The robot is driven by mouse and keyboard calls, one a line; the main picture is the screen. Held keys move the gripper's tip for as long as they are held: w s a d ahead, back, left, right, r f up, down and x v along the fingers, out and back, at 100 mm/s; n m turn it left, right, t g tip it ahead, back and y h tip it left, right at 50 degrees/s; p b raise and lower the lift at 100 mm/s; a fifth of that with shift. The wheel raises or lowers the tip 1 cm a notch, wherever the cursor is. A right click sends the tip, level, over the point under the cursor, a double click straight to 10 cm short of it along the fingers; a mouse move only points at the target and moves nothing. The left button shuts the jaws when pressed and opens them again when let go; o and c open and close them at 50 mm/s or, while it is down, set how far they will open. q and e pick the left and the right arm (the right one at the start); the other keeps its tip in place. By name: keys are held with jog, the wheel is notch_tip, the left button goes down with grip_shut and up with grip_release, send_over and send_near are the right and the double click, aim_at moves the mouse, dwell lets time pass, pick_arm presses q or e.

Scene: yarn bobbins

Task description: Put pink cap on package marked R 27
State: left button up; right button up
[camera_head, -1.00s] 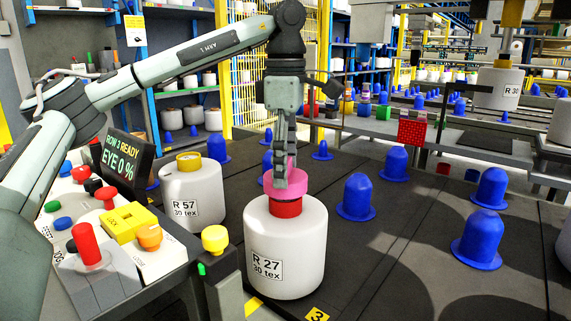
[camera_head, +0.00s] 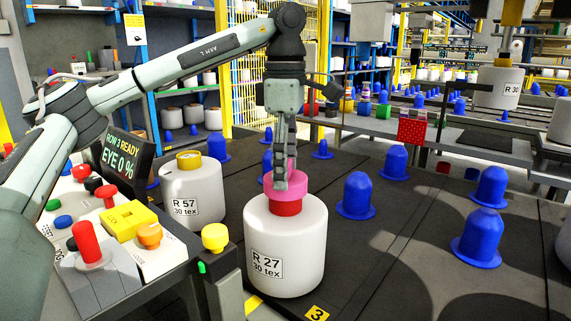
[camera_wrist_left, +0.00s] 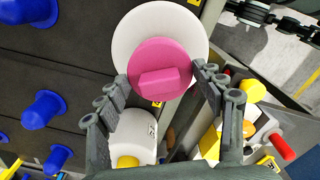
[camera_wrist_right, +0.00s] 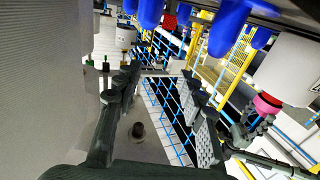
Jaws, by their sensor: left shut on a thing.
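The package marked R 27 (camera_head: 285,250) is a white bobbin with a red core top (camera_head: 285,208), upright on the dark deck. The pink cap (camera_head: 290,185) sits over the red top, and a band of red still shows beneath it. My left gripper (camera_head: 281,182) points down from above and is shut on the pink cap. In the left wrist view the round pink cap (camera_wrist_left: 158,55), with its raised grip bar, lies over the white package. My right gripper (camera_wrist_right: 160,75) shows only in its wrist view, open and empty, away from the cap.
Package R 57 (camera_head: 192,190) with a yellow top stands to the left behind R 27. A control panel (camera_head: 130,225) with coloured buttons is at the left. Several blue cones (camera_head: 357,196) stand on the deck.

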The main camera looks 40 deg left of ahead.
pick_arm(q)
jog(key=shift+f+b, duration=0.35)
jog(key=shift+f, duration=0.8)
pick_arm(e)
notch_tip(320, 180, up, 6)
jog(key=s+a+t+y, duration=0.1)
jog(key=a+t, duration=0.1)
jog(key=t, duration=0.1)
jog(key=shift+s+y, duration=0.3)
jog(key=shift+y, duration=0.1)
pick_arm(q)
jog(key=shift+f+b, duration=0.3)
jog(key=shift+b, duration=0.05)
pick_arm(e)
jog(key=shift+d+f, duration=0.1)
jog(key=shift+f, duration=0.15)
pick_arm(q)
jog(key=o, duration=0.9)
jog(key=shift+r, duration=0.1)
notch_tip(320, 180, up, 12)
jog(key=shift+f, duration=0.1)
